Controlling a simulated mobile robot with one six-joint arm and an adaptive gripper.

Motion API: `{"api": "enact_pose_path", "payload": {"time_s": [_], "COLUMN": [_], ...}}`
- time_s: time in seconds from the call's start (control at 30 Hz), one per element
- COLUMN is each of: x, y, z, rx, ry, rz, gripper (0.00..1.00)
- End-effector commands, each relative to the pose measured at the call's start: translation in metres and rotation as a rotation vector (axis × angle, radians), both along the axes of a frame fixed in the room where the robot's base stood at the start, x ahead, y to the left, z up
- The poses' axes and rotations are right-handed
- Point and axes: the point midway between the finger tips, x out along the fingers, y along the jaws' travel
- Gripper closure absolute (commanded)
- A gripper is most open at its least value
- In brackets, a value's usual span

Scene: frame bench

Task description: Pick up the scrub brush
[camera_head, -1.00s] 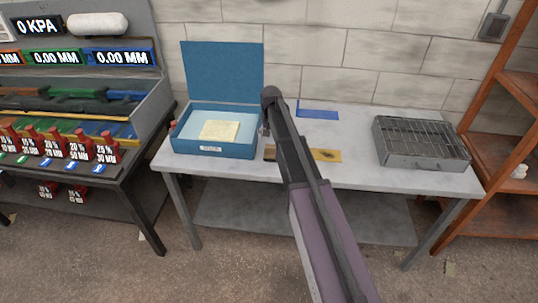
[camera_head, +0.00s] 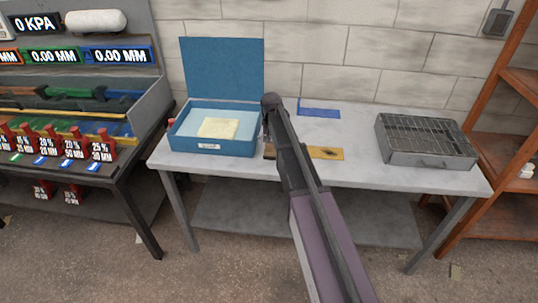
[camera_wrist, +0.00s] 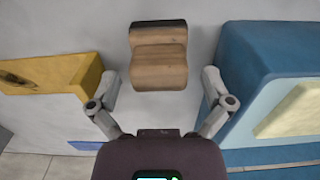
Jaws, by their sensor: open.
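The scrub brush (camera_wrist: 158,58) shows in the wrist view as a light wooden block with a dark strip along its top edge, lying on the grey table. My gripper (camera_wrist: 160,76) is open, with one finger to each side of the brush's lower part and gaps on both sides. In the head view my arm (camera_head: 300,185) hides most of that spot. Only a small brown bit, probably the brush (camera_head: 269,153), shows left of the arm.
A blue open case (camera_head: 213,148) with a yellowish pad stands left of the brush in the head view. A yellow plate (camera_head: 328,153) lies to the right. A blue angle piece (camera_head: 320,112) and a grey wire-topped tray (camera_head: 425,158) are also on the table (camera_head: 365,172).

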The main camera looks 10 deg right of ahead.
Motion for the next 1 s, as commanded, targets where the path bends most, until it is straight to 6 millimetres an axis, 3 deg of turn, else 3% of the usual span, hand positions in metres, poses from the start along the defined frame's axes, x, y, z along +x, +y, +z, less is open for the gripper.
{"api": "enact_pose_path", "payload": {"time_s": [0.57,0.67,0.87,1.0], "x": [0.0000,0.0000,-0.0001,-0.0001], "y": [-0.0003,-0.0003,-0.0002,-0.0002], "z": [-0.0004,-0.0004,-0.0004,-0.0004], "rx": [0.000,0.000,0.000,0.000], "ry": [0.000,0.000,0.000,0.000], "rz": [0.000,0.000,0.000,0.000], "gripper": [0.00,0.24,0.83,0.84]}}
